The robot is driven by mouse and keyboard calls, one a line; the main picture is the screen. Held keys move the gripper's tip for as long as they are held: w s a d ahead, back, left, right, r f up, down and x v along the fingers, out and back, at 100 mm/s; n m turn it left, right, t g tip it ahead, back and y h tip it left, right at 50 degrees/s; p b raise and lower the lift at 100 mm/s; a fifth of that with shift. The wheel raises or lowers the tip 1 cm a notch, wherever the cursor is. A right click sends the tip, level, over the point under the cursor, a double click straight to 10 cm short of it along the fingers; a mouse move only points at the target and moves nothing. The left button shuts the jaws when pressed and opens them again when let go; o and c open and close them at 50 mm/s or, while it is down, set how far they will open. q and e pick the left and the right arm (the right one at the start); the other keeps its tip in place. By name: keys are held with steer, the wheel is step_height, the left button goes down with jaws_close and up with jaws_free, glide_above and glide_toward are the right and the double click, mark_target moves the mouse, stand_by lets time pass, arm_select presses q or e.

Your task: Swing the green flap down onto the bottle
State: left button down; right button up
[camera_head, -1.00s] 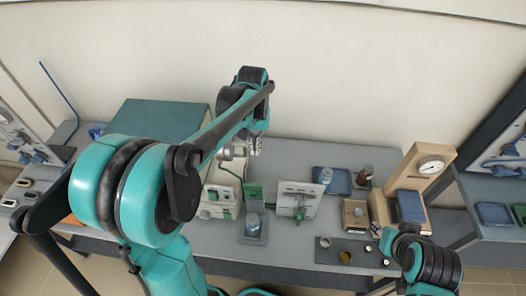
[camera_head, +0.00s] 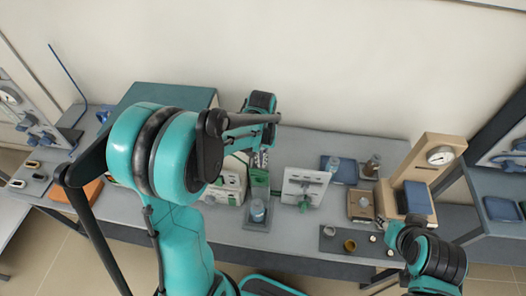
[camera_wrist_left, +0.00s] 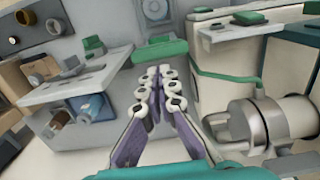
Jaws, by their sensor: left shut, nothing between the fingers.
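The green flap (camera_head: 260,184) stands raised just behind the bottle in the head view. The blue-grey bottle (camera_head: 257,210) stands upright on a small grey base in front of it. In the left wrist view, the green flap (camera_wrist_left: 160,49) is just beyond my fingertips, with a round grey shape, probably the bottle, past it. My left gripper (camera_head: 263,160) is shut and empty, above and behind the flap; its fingers also show in the left wrist view (camera_wrist_left: 160,82). I cannot tell whether the fingertips touch the flap.
A white panel with a green knob (camera_head: 306,184) stands right of the flap. A white instrument (camera_head: 224,187) stands close on its left. A metal cylinder (camera_wrist_left: 282,120) lies beside my fingers. A wooden dial stand (camera_head: 430,165) is further right. Bench front is mostly clear.

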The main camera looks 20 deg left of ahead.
arm_select(q)
steer(key=shift+s, duration=0.2)
steer(key=shift+w+f, duration=0.1)
arm_select(e)
steer(key=shift+w, duration=0.1)
arm_select(q)
steer(key=shift+s+d, duration=0.1)
steer(key=shift+s, duration=0.1)
